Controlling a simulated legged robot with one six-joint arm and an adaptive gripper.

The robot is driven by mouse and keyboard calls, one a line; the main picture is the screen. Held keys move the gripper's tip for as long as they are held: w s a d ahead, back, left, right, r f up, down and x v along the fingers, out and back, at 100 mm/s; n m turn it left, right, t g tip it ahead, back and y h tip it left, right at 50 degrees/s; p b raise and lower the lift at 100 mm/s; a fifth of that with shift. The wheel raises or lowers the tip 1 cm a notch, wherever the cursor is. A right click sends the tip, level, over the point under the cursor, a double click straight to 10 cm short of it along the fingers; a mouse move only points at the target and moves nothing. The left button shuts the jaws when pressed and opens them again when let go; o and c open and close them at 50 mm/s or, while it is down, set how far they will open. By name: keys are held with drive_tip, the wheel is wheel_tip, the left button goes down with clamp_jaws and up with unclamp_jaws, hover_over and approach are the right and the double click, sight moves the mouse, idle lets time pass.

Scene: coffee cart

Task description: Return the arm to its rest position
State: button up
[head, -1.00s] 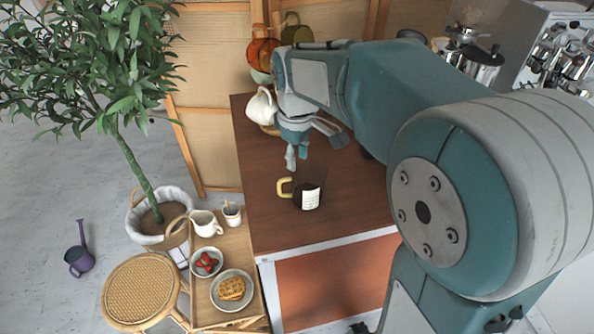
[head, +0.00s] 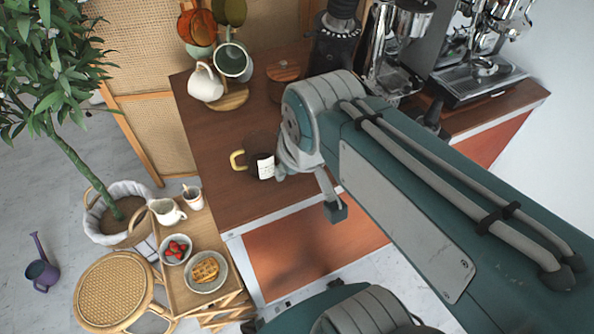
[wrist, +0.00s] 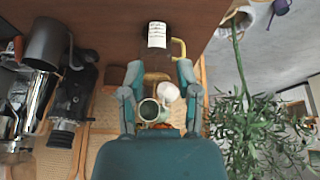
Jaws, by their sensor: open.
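My gripper (head: 330,198) hangs beside the counter's front edge in the head view, with one finger showing and the rest hidden behind my arm. In the wrist view my gripper (wrist: 157,80) has its two teal fingers spread apart, with nothing held between them. A dark mug (head: 262,152) with a yellow handle and white label stands upright on the brown counter (head: 205,145), left of my wrist. In the wrist view the mug (wrist: 157,60) shows inverted, beyond the spread fingers. My arm crosses the right half of the head view, bent at the elbow.
A grinder (head: 337,40) and an espresso machine (head: 480,60) stand at the back right. A wooden side table (head: 190,235) holds food bowls. A potted plant (head: 118,215) stands left.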

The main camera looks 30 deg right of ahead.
drive_tip(key=shift+s+d+f+m+t, duration=0.1)
drive_tip(key=shift+s+f+m+t, duration=0.15)
drive_tip(key=shift+s, duration=0.35)
drive_tip(key=shift+s+f+m+t, duration=0.2)
drive_tip(key=shift+s+m, duration=0.15)
drive_tip(key=shift+s, duration=0.2)
